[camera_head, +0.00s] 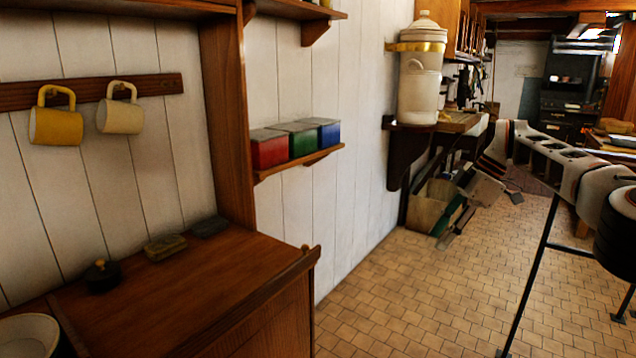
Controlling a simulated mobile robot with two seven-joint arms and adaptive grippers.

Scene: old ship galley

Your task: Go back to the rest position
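My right arm comes in from the right edge and reaches toward the back. Its gripper (484,214) hangs low over the tiled floor, in front of a pale box by the wall. Its dark fingers look spread apart, and I see nothing held between them. The gripper is small in the view and partly blends with the things behind it. My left gripper is not in view.
A wooden counter (215,300) with small dark objects fills the lower left. Two mugs (55,124) hang above it. A wall shelf (300,163) holds coloured tins. A thin black metal frame (530,280) stands at right. The tiled floor (400,290) is open in the middle.

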